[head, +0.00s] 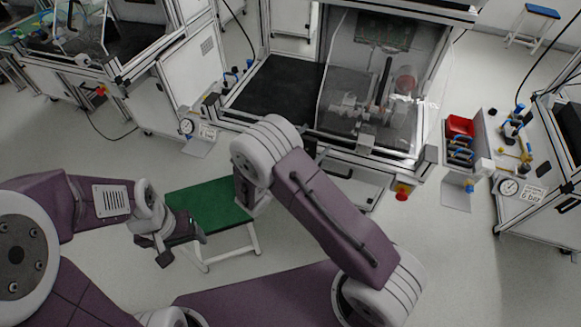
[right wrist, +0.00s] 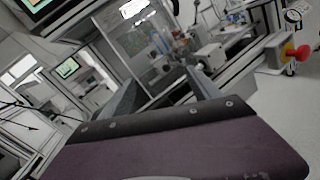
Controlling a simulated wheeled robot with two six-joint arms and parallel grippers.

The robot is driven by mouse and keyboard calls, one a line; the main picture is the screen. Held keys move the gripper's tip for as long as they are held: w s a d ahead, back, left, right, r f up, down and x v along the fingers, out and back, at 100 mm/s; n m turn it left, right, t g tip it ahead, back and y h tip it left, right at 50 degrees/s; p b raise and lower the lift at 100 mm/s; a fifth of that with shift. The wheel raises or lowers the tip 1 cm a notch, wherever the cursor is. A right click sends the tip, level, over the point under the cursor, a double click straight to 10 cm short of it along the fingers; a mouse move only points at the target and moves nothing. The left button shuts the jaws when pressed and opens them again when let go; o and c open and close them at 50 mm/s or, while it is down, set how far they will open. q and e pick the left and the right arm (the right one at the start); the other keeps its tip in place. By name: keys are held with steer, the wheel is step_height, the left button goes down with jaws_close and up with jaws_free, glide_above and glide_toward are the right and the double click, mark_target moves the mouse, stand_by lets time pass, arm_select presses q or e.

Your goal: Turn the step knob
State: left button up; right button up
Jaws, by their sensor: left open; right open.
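I cannot tell which part is the step knob. The test station (head: 290,128) stands at the top centre of the head view, with a clear panel on its right half. A red knob on a yellow base (head: 402,192) sits at its front right corner. A red knob with yellow (right wrist: 297,53) also shows at the right of the right wrist view. My left gripper (head: 182,248) is open and empty beside a green-topped stool, well short of the station. My right gripper (right wrist: 163,90) is open and empty in its wrist view, facing the station; in the head view my arm mostly hides it.
The green-topped stool (head: 212,204) stands below the station. Red bins (head: 460,127) and a right-hand bench with a gauge (head: 508,187) stand to the right. Another bench (head: 150,100) stands at the left. The floor (head: 450,265) at lower right is clear.

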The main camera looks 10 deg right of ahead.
steer(key=s+a+f+n+t+y, duration=0.4)
steer(key=a+f+n, duration=0.3)
steer(key=a+f, duration=0.4)
arm_select(q)
steer(key=shift+s+f, duration=0.1)
steer(key=shift+s, duration=0.25)
arm_select(e)
steer(key=x, duration=1)
steer(key=shift+y, duration=0.4)
steer(key=shift+w+a, duration=0.1)
steer(key=shift+w, duration=0.05)
steer(key=shift+c, duration=0.3)
steer(key=c, duration=1.3)
